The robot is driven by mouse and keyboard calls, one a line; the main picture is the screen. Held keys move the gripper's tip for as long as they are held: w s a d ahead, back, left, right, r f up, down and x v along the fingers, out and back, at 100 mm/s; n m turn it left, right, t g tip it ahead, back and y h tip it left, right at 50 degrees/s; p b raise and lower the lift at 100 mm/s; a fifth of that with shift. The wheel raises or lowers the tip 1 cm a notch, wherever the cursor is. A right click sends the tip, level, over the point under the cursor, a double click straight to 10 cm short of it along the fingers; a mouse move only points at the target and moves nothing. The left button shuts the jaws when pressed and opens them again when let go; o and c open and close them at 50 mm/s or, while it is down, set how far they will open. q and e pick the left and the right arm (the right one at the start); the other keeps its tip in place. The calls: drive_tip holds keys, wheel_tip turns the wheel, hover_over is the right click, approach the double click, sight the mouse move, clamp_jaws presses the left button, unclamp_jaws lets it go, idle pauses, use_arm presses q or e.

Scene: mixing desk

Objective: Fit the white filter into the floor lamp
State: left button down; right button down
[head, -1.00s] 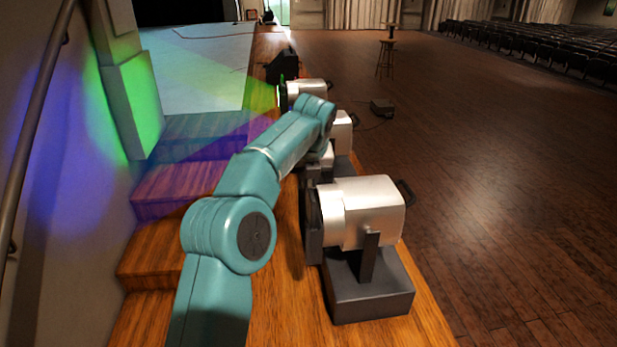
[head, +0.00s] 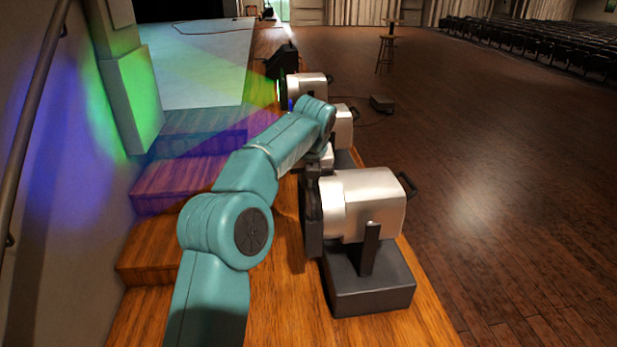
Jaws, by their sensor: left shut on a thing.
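Several silver lamps with dark bases and dark front frames stand in a row on a wooden ledge. The nearest lamp (head: 365,205) is in full view right of my arm. A middle lamp (head: 343,127) is partly covered by my teal left arm, and a far lamp (head: 306,87) stands beyond it. My left gripper (head: 318,168) is below the wrist, close to the nearest lamp's front frame, and mostly hidden. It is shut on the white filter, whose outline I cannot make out. Whether the filter touches a lamp cannot be told. My right gripper is out of view.
A wall with a handrail (head: 35,105) is at the left.

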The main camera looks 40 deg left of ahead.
use_arm(q)
drive_tip(key=shift+f, duration=0.15)
drive_tip(key=c, duration=1.2)
unclamp_jaws()
drive_tip(key=shift+c, duration=0.2)
drive_tip(key=shift+o, duration=0.9)
drive_tip(key=shift+s, duration=0.15)
drive_tip(key=shift+w+d, duration=0.1)
drive_tip(key=shift+w, duration=0.1)
